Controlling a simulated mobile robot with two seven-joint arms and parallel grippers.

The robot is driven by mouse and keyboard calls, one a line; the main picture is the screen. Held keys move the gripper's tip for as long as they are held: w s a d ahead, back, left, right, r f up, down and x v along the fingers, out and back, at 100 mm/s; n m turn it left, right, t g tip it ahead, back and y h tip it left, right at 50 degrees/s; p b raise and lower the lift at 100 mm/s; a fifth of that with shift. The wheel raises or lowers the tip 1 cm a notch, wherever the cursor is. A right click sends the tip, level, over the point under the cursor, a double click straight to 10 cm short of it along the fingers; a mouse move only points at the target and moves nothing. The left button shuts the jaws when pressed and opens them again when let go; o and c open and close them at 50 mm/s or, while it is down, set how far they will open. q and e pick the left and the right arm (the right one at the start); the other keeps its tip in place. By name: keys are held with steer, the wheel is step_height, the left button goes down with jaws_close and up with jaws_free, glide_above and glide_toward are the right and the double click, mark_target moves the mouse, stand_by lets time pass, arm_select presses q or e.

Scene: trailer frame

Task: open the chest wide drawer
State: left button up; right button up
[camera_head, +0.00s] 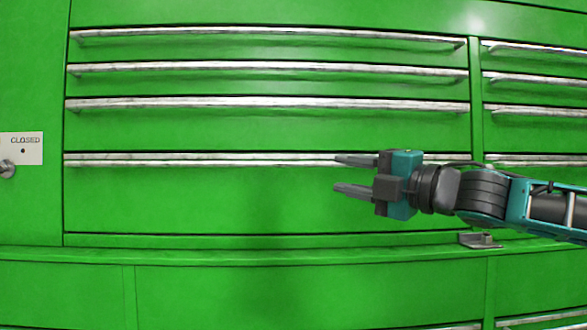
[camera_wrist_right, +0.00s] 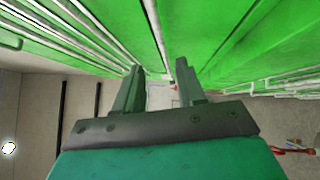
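The green chest (camera_head: 250,205) fills the head view. Its wide drawers are stacked on the left, each with a long silver handle strip along its top edge; the lowest wide handle (camera_head: 200,160) belongs to the tallest drawer front. All wide drawers look closed. My right gripper (camera_head: 345,174) comes in from the right in front of that tallest drawer, its fingers pointing left and apart, near the right part of the lowest handle. In the wrist view my right gripper (camera_wrist_right: 160,80) is open with nothing between its fingers. I cannot tell whether it touches the handle. My left gripper is out of view.
Narrower drawers with silver handles (camera_head: 535,112) stand at the right, partly behind my arm. A ledge (camera_head: 300,256) runs below the wide drawers, with a small metal latch (camera_head: 480,240) on it. A white plate marked CLOSED (camera_head: 24,146) is at the left.

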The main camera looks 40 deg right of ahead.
steer(key=p, duration=0.5)
glide_toward(290, 165)
steer(key=w, duration=0.2)
steer(key=p+x, duration=0.1)
steer(key=x, duration=0.1)
steer(key=p+x, duration=0.2)
steer(key=x, duration=0.1)
steer(key=shift+w+a+r+p, duration=0.2)
steer(key=shift+a+r+p, duration=0.1)
steer(key=shift+r+p, duration=0.1)
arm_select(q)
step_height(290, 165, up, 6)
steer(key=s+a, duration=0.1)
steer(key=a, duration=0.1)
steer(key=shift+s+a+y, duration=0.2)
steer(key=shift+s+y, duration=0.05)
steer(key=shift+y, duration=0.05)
arm_select(e)
steer(key=shift+x, duration=0.8)
steer(key=shift+f, duration=0.15)
steer(key=shift+c, duration=0.2)
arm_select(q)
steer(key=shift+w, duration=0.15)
arm_select(e)
jaws_close()
